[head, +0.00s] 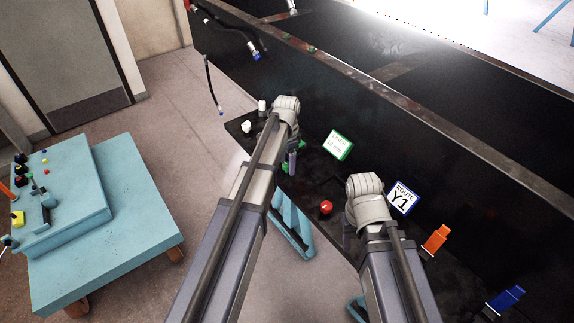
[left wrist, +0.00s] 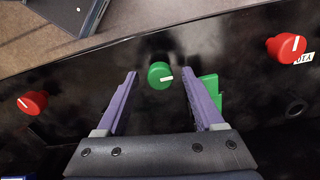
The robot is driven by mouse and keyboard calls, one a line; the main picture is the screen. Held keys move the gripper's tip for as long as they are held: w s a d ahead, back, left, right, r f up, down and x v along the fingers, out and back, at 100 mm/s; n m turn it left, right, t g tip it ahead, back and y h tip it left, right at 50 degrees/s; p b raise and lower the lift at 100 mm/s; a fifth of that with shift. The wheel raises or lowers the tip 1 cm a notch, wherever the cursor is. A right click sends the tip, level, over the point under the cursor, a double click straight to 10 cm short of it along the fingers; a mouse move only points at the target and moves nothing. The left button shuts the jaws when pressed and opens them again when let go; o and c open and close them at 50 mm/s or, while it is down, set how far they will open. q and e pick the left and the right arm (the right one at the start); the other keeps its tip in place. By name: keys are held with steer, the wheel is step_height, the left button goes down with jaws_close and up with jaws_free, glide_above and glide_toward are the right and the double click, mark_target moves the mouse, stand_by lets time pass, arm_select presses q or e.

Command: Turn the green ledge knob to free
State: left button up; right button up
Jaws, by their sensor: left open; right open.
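The green knob (left wrist: 160,75) is round with a white pointer line that points right in the left wrist view. It is on the black ledge, between the fingers of my left gripper (left wrist: 159,66). The fingers are open, with a gap on each side of the knob. In the head view my left gripper (head: 290,160) points down at the ledge and hides the knob. My right gripper (head: 349,236) is open over the ledge further right; its fingers are partly hidden by its own wrist.
A red knob (head: 326,207) is on the ledge between the arms. Two red knobs (left wrist: 32,102) (left wrist: 287,46) flank the green one. A green block (left wrist: 211,92) is close by my right-hand finger. Signs (head: 338,145) (head: 402,198) stand behind. A blue cart (head: 110,240) is at left.

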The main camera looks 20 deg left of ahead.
arm_select(q)
jaws_close()
stand_by(0.5)
steer(key=shift+n, duration=0.3)
steer(key=n, duration=0.3)
steer(key=shift+n, duration=0.3)
steer(key=n, duration=0.4)
steer(key=shift+n, duration=0.3)
steer(key=n, duration=0.4)
steer(key=shift+n, duration=2.5)
